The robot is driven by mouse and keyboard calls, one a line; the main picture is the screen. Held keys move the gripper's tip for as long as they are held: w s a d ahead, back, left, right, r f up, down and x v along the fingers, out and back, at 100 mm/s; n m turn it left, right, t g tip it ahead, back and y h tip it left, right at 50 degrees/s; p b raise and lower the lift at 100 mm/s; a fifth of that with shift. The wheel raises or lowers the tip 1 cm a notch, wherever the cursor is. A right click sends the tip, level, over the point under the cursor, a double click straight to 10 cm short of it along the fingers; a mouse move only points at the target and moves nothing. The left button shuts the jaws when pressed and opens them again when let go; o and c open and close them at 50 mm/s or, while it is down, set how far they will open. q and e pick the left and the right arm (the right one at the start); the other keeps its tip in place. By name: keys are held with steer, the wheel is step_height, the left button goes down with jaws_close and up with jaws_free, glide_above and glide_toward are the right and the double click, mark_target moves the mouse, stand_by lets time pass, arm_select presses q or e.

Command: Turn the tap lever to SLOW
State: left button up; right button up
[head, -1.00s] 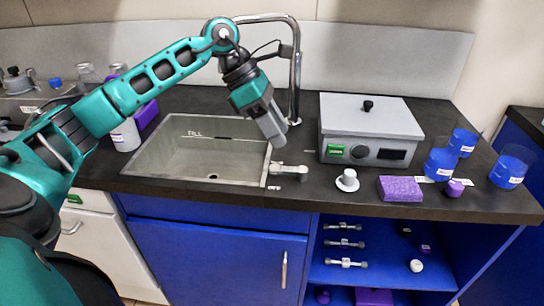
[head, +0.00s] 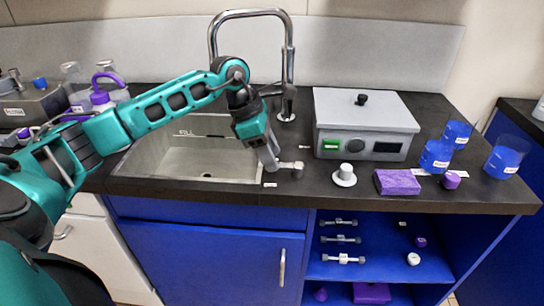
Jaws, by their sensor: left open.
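The tap lever (head: 290,165) is a short pale handle at the right front edge of the sink (head: 190,178). It points to the right in the head view. My left gripper (head: 271,163) is open, pointing down at the lever's left end. The gripper hides that end, and I cannot tell whether it touches the lever. A small white label (head: 270,184) lies on the counter in front of the lever; its writing is too small to read. The tall chrome tap (head: 289,65) arches behind the sink. My right gripper is not in view.
A grey lidded box (head: 365,122) stands right of the sink. A white knobbed piece (head: 345,175), a purple sponge (head: 397,182) and several blue beakers (head: 436,157) are to its front and right. Bottles (head: 107,85) stand at the left. An open blue shelf is below.

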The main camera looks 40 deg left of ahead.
arm_select(q)
steer(key=shift+w+d+f, duration=0.1)
steer(key=shift+d+f, duration=0.1)
steer(key=shift+f, duration=0.35)
jaws_close()
stand_by(0.4)
